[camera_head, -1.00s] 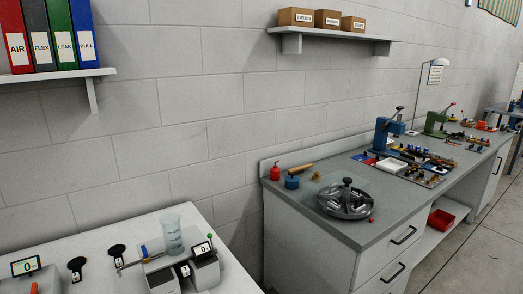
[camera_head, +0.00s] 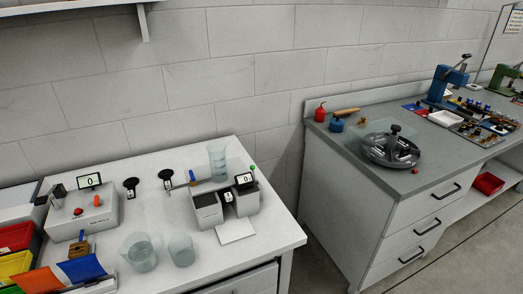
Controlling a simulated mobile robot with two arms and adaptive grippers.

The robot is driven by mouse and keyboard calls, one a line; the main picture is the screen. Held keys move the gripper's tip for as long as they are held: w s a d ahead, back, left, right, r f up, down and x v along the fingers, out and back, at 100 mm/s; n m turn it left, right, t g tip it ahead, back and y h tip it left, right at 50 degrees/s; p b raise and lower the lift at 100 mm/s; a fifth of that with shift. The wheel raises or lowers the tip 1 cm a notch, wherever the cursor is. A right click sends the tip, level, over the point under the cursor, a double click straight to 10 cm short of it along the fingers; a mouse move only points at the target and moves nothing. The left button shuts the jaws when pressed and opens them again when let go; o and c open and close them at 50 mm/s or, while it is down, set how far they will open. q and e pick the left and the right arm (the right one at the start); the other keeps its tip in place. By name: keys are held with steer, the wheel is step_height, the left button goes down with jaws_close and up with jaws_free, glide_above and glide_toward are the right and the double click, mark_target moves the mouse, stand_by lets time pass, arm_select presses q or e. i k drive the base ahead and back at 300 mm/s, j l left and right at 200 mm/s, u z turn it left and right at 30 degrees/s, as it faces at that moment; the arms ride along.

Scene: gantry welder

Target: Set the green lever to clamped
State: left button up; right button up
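A small green knob (camera_head: 252,167) tops a thin lever at the right side of a grey and white bench device (camera_head: 240,200) on the white table. The lever looks close to upright, but it is too small to read its setting. A small display (camera_head: 244,178) sits beside it, and a clear beaker (camera_head: 217,160) stands at the back of the device. Neither of my grippers shows in the head view.
The white table (camera_head: 290,232) also holds a box with a display (camera_head: 80,216), two clear beakers (camera_head: 141,252) and coloured bins (camera_head: 18,264). A grey workbench (camera_head: 350,150) with a round dark fixture (camera_head: 391,146) stands to the right, across a gap.

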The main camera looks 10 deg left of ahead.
mark_target(253, 168)
steer(key=i+l+u, duration=0.2)
steer(key=u, duration=0.25)
steer(key=i+l+u, duration=0.1)
steer(key=l+u, duration=0.35)
steer(key=i+l+u, duration=0.1)
steer(key=l, duration=0.5)
steer(key=i+l, duration=0.2)
steer(key=l, duration=0.4)
steer(key=i+l+u, duration=0.15)
steer(key=l, duration=1.05)
steer(key=i+l+u, duration=0.15)
steer(key=l, duration=0.5)
